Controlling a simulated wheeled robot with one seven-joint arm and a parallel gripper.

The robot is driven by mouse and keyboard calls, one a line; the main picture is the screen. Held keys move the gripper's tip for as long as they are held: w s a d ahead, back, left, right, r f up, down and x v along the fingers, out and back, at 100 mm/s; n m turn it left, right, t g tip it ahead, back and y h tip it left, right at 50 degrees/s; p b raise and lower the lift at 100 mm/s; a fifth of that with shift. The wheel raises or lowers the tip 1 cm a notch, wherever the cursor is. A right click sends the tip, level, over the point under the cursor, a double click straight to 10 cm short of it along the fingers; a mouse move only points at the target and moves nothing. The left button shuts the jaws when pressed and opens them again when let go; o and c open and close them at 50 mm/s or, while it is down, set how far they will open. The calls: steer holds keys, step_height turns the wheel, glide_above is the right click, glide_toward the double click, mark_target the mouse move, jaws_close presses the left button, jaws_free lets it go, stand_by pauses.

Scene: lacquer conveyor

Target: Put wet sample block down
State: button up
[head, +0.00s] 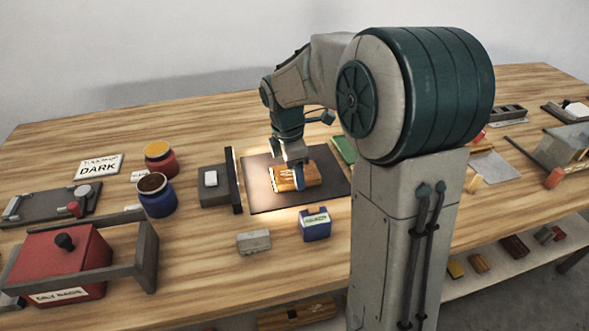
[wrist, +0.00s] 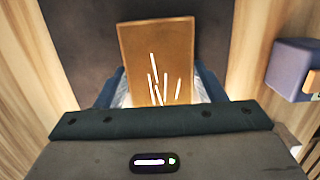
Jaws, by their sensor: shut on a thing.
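The wet sample block (head: 312,173) is a flat orange-brown wooden block over the dark mat (head: 262,197). In the wrist view the block (wrist: 157,60) is held between two blue fingers, and pale streaks show on its face. My gripper (head: 297,178) is shut on the block. The block's near end is hidden by the gripper body in the wrist view. Whether the block touches the mat or hangs just above it I cannot tell.
A blue box (head: 316,226) and a grey block (head: 253,241) stand in front of the mat. A dark upright panel (head: 234,182) stands at its left. Red (head: 160,160) and blue (head: 157,196) jars stand further left. A green item (head: 343,149) lies behind right.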

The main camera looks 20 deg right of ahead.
mark_target(289, 173)
steer(key=o, duration=1)
steer(key=shift+o, duration=0.2)
step_height(289, 173, up, 12)
steer(key=a+p, duration=0.1)
steer(key=p, duration=0.1)
steer(key=s+f+m, duration=0.2)
steer(key=s+m, duration=0.4)
steer(key=s+f+m+t+y, duration=0.1)
steer(key=s+f+m, duration=0.2)
steer(key=s+m, duration=0.3)
steer(key=s+f+m+t, duration=0.1)
steer(key=s+f+m, duration=0.1)
steer(key=s+m, duration=0.4)
steer(key=shift+s+d+f+y, duration=0.15)
steer(key=shift+s, duration=0.35)
steer(key=shift+s+d+f+y, duration=0.1)
steer(key=shift+s+f+y, duration=0.05)
steer(key=shift+s, duration=0.35)
